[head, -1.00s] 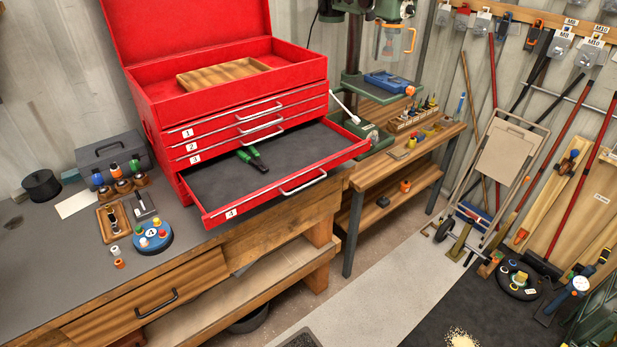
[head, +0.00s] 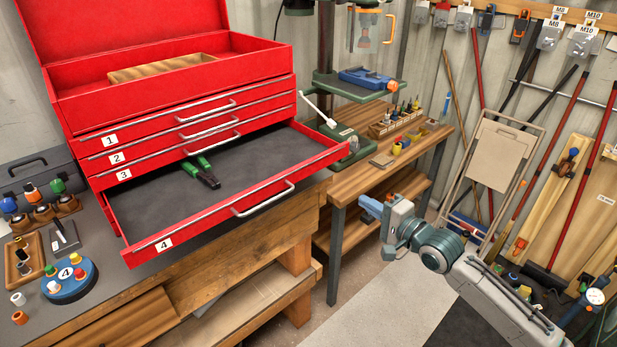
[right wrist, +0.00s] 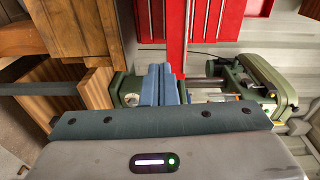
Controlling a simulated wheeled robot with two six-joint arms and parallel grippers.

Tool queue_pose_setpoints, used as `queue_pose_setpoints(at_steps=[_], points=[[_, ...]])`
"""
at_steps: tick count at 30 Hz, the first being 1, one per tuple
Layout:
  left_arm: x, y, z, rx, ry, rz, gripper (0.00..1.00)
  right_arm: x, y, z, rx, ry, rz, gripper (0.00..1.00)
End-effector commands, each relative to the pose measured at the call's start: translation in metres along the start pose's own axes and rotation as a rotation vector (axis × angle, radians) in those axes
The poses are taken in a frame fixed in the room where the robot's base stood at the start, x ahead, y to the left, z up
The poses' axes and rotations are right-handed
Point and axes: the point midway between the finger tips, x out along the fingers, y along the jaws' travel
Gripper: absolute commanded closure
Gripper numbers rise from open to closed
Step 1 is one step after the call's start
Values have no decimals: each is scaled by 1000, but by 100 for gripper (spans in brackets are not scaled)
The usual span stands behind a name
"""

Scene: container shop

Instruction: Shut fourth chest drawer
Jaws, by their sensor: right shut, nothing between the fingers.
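The red tool chest (head: 80,85) stands on the workbench with its lid up. Its fourth drawer (head: 140,252), labelled 4, is pulled far out, with a silver handle (head: 262,200) on its front. Green-and-black pliers (head: 202,172) lie inside on the dark liner. Drawers 1, 2 and 3 are shut. My right gripper (head: 368,205) is right of the drawer front and apart from it, in front of the side bench. In the right wrist view its blue fingers (right wrist: 161,85) are closed together and empty, with the red chest (right wrist: 215,20) beyond them. My left gripper is not in view.
A round blue holder (head: 70,285), a wooden tray and a grey toolbox (head: 35,170) stand on the workbench left of the chest. A side bench (head: 355,190) with a green drill press (head: 375,90) is to the right. Open floor (head: 350,300) lies in front.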

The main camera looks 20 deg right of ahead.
Motion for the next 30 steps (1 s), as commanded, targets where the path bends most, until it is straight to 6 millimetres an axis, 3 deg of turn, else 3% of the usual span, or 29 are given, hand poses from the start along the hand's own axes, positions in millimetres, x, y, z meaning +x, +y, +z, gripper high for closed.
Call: queue_pose_setpoints(at_steps=[4,11,30], points=[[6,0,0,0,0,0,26,-2,-21,16,50,-44,-36,100],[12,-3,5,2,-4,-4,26,16,-23,17,59,-42,-42,100],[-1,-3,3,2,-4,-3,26,120,-30,22,57,-45,-38,100]])
